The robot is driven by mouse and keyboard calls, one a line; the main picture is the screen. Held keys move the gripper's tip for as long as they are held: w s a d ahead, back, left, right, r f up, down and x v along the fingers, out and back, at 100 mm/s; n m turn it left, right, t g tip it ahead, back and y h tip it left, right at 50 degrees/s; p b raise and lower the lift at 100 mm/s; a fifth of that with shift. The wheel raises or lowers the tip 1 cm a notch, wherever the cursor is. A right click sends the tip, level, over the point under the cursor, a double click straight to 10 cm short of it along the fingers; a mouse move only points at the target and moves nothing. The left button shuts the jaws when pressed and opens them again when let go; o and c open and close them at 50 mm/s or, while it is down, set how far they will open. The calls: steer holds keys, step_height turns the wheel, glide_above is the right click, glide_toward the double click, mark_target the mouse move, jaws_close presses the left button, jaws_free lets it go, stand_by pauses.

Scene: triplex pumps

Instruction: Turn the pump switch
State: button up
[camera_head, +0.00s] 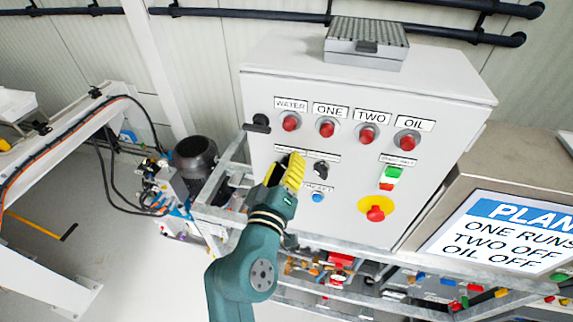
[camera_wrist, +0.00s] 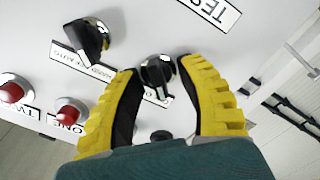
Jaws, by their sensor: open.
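A black rotary switch (camera_wrist: 157,72) with a silver collar sits on the grey control panel (camera_head: 350,100). In the wrist view it lies between the fingertips of my gripper (camera_wrist: 156,70). The yellow-padded fingers are open on either side of it; I cannot tell whether they touch it. In the head view my gripper (camera_head: 291,168) hides this switch. A second black switch (camera_wrist: 92,42) stands beside it, outside the fingers, near a label reading HAND AUTO; it also shows in the head view (camera_head: 321,169). The label by the straddled switch is partly hidden.
Several red lamps (camera_head: 367,134) line the panel top. A blue button (camera_head: 318,197), a green and red button pair (camera_head: 390,177) and a red stop button (camera_head: 376,213) on yellow sit below. A plan sign (camera_head: 505,232) stands at right. Pipework and a metal frame lie underneath.

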steer(key=shift+s, duration=0.1)
steer(key=v, duration=1.2)
